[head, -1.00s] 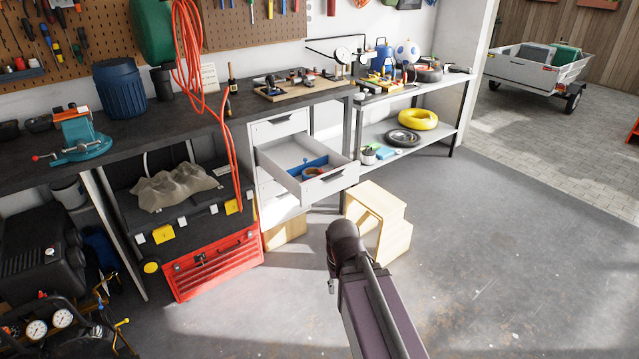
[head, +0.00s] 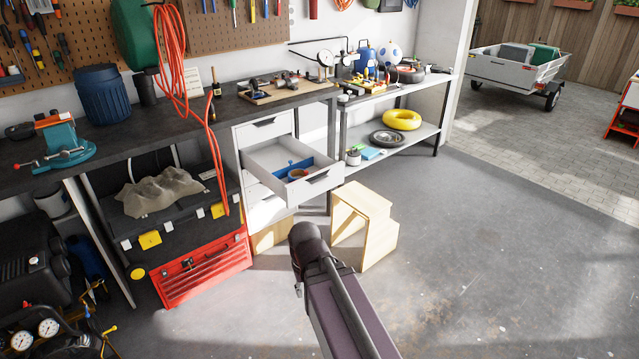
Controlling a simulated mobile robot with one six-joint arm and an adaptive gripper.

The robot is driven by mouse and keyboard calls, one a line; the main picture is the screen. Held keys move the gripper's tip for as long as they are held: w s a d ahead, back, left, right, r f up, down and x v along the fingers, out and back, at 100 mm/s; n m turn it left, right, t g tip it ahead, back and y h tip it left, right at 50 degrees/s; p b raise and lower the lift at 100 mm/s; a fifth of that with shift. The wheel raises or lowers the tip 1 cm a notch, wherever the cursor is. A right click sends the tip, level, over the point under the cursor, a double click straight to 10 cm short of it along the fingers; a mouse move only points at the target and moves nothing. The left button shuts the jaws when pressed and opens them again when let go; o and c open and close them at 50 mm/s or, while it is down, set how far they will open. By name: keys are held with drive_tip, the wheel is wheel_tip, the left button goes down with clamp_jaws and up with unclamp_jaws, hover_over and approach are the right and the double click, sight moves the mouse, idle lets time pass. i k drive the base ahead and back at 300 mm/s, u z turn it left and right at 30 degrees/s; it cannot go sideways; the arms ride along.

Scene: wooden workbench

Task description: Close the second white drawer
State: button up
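The second white drawer (head: 318,185) from the top is pulled well out of the white drawer unit (head: 246,131) under the workbench. Its inside is in view and holds a blue item (head: 293,170) and a small round orange-brown item (head: 297,175). The top drawer (head: 266,126) above it is shut. The lower drawers are partly hidden behind the open one. Part of my arm rises from the bottom of the head view and ends in a dark joint in front of the drawer unit. My gripper does not show.
A wooden step stool (head: 364,225) stands on the floor right of the open drawer. A red toolbox (head: 203,267) is at lower left. A shelf table (head: 397,131) stands to the right of the drawer unit. The concrete floor at right is clear.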

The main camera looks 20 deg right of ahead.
sight(262, 158)
drive_tip(key=z, duration=0.05)
drive_tip(key=i, duration=1)
drive_tip(key=u, duration=0.05)
